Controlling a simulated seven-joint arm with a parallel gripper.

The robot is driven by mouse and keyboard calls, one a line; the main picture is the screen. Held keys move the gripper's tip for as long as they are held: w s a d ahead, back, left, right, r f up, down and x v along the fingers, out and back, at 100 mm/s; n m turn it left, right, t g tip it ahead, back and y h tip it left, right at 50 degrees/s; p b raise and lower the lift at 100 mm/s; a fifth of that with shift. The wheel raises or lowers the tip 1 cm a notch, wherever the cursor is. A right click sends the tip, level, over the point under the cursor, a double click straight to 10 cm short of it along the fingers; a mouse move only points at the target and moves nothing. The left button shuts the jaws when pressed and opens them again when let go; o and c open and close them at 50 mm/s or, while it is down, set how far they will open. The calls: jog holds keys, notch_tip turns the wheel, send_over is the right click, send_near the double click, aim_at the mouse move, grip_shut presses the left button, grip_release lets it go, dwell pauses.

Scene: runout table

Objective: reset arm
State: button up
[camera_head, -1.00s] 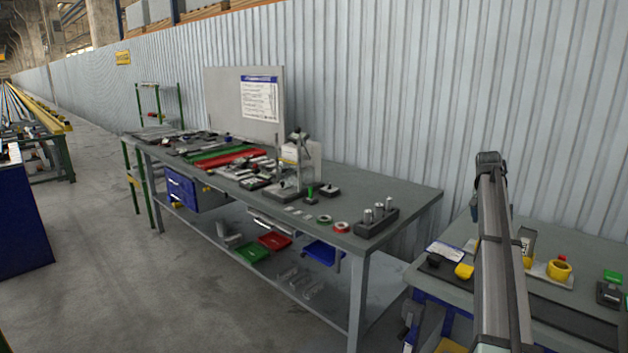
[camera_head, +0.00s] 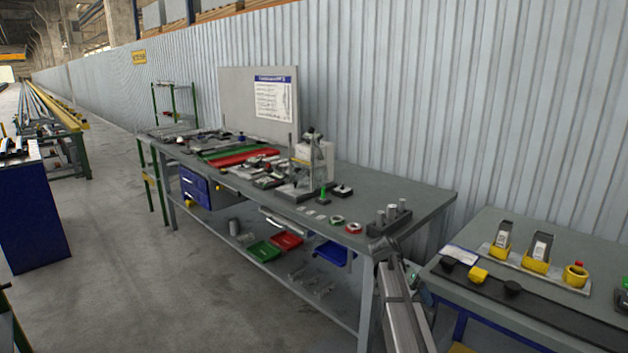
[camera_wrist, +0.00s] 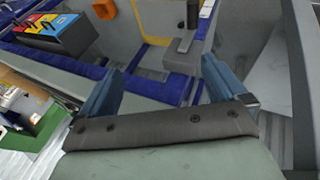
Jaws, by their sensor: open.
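My gripper (camera_wrist: 160,80) shows in the wrist view with its two blue fingers spread wide apart. It is open, and nothing is between the fingers. Behind them are blue-edged framing and a grey surface, out of reach as far as I can tell. In the head view, a grey link of my arm rises from the bottom edge in front of the long workbench's right end. My gripper does not show in the head view.
A long grey workbench (camera_head: 400,200) with tools stands along the corrugated wall (camera_head: 430,100). At right is a second table (camera_head: 500,225) with yellow-based devices (camera_head: 537,255). A blue cabinet (camera_head: 35,215) stands at left. Floor (camera_head: 150,290) between is clear.

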jog(key=s+a+f+n+g+y, duration=0.1)
jog(key=s+a+f+n+y, duration=0.15)
jog(key=s+f, duration=1)
jog(key=s+a+f+n+g+y, duration=0.15)
jog(key=s+a+f, duration=0.25)
jog(key=s+f, duration=0.85)
jog(key=s+a+f+n+g, duration=0.1)
jog(key=s+f, duration=0.4)
jog(key=s, duration=0.5)
jog(key=s+a+f+n+g+y, duration=0.1)
jog(key=s+a+f, duration=0.2)
jog(key=s+f, duration=0.3)
jog(key=s+a+f+n+g+y, duration=0.1)
jog(key=s+f, duration=0.4)
jog(key=s, duration=0.9)
jog(key=shift+a+f+n, duration=0.3)
jog(key=shift+a+n, duration=0.3)
jog(key=shift+a, duration=0.4)
